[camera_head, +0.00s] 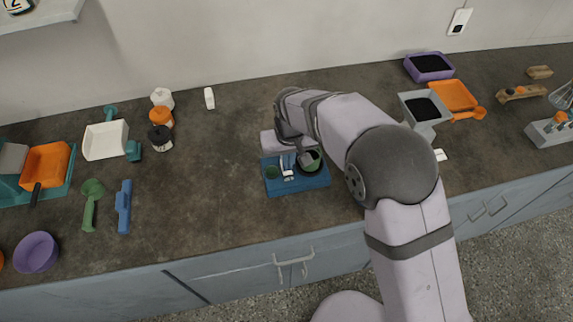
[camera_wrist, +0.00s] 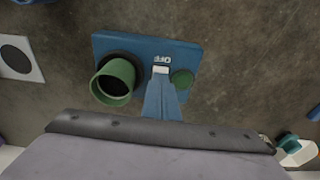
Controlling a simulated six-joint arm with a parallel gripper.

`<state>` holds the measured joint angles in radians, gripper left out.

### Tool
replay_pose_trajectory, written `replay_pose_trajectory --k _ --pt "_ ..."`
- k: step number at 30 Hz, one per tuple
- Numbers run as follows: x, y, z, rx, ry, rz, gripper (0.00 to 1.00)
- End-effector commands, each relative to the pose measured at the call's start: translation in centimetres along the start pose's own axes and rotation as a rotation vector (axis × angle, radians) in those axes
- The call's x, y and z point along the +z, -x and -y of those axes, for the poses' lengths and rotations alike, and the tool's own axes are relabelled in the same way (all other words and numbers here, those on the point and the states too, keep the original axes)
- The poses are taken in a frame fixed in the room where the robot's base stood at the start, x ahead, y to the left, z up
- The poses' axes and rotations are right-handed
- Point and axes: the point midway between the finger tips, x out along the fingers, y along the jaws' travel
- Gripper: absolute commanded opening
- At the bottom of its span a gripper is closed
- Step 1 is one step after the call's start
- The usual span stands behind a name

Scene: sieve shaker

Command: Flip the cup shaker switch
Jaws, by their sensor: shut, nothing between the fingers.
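The cup shaker is a blue base (camera_head: 296,186) on the counter below my arm in the head view. In the wrist view its base (camera_wrist: 186,47) carries a green cup (camera_wrist: 115,80) on the left, a small white switch (camera_wrist: 160,71) with "OFF"-like lettering beside it, and a green round knob (camera_wrist: 181,78) on the right. My gripper (camera_wrist: 161,84) is shut and empty, its blue fingertips right at the switch. Contact with the switch cannot be told. In the head view my gripper (camera_head: 287,170) is over the base, and my arm partly hides the cup.
To the left lie a blue tool (camera_head: 124,207), a green scoop (camera_head: 90,205) and small jars (camera_head: 160,138). To the right stand a grey container (camera_head: 424,110), an orange tray (camera_head: 455,96) and a purple bin (camera_head: 428,67).

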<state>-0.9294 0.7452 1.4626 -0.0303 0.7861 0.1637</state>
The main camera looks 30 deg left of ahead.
Motion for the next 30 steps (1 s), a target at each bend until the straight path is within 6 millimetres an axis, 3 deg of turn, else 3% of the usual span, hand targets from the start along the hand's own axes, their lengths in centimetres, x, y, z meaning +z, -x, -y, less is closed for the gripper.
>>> replay_pose_trajectory --k 21,30 --pt "-0.9 5.4 0.0 0.000 0.000 -0.002 0.00" --pt "-1.0 6.4 0.0 0.000 0.000 0.000 0.00"
